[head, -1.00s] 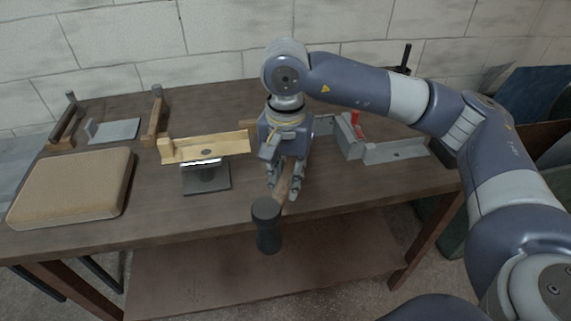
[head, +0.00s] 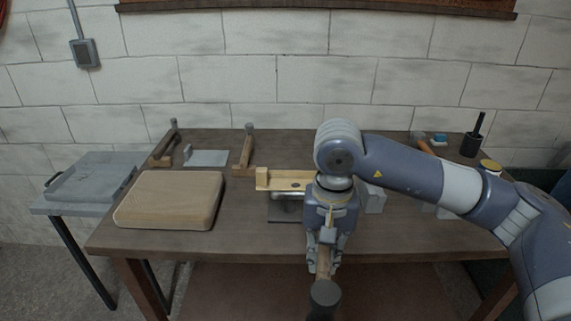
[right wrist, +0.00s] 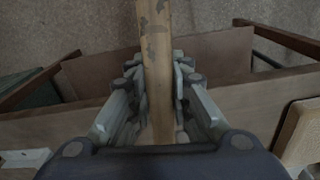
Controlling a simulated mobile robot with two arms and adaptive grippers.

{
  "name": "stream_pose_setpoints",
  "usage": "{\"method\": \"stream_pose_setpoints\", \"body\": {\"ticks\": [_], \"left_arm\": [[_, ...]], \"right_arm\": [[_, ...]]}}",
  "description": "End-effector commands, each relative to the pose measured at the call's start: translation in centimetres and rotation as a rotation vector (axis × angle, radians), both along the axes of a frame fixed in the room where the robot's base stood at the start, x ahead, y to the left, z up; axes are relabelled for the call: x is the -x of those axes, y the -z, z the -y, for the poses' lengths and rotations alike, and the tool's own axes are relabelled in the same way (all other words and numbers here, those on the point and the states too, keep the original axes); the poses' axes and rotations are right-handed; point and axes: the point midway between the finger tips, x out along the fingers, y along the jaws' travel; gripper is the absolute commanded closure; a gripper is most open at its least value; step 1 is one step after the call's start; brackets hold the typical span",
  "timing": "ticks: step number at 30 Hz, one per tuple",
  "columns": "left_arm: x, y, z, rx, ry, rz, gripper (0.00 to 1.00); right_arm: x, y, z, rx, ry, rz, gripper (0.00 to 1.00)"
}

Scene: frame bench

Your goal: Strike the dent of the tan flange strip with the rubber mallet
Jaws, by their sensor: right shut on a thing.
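The tan flange strip (head: 285,180) lies on a grey stand (head: 286,212) near the middle of the bench in the head view. Its right end is hidden behind my right gripper. A dark spot shows on the strip beside the gripper; I cannot tell if it is the dent. My right gripper (head: 325,262) is shut on the wooden handle of the rubber mallet (head: 324,296). The black head points toward the camera, past the bench's front edge. In the right wrist view the handle (right wrist: 155,70) runs between the fingers. My left gripper is not in view.
A tan padded block (head: 168,200) lies on the bench (head: 240,243) at left. A grey block (head: 374,198) is right of my gripper. A black cup (head: 471,144) stands at back right.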

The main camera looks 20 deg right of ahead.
Motion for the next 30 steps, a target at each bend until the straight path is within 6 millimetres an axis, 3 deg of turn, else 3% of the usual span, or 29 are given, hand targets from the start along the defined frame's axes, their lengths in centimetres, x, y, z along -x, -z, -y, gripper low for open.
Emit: {"method": "stream_pose_setpoints", "body": {"ticks": [1, 4, 10, 14, 21, 30], "left_arm": [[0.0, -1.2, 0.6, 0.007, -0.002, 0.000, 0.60], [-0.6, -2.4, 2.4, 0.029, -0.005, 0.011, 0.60], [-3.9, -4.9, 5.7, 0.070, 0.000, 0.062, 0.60], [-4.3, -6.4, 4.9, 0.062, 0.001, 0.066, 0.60], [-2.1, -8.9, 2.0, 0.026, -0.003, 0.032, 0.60], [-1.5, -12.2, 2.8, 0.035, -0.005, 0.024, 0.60]], "right_arm": [[-0.7, -1.2, -0.2, -0.004, 0.104, 0.000, 1.00], [-2.0, -2.2, -0.4, -0.011, 0.331, 0.002, 1.00], [-4.4, -4.0, -0.9, -0.024, 0.782, 0.002, 1.00], [-5.9, -5.2, -1.1, -0.031, 1.077, 0.000, 1.00], [-8.5, -7.1, -1.4, -0.038, 1.619, -0.005, 1.00], [-11.4, -9.4, -1.8, -0.040, 2.295, -0.008, 1.00]]}}
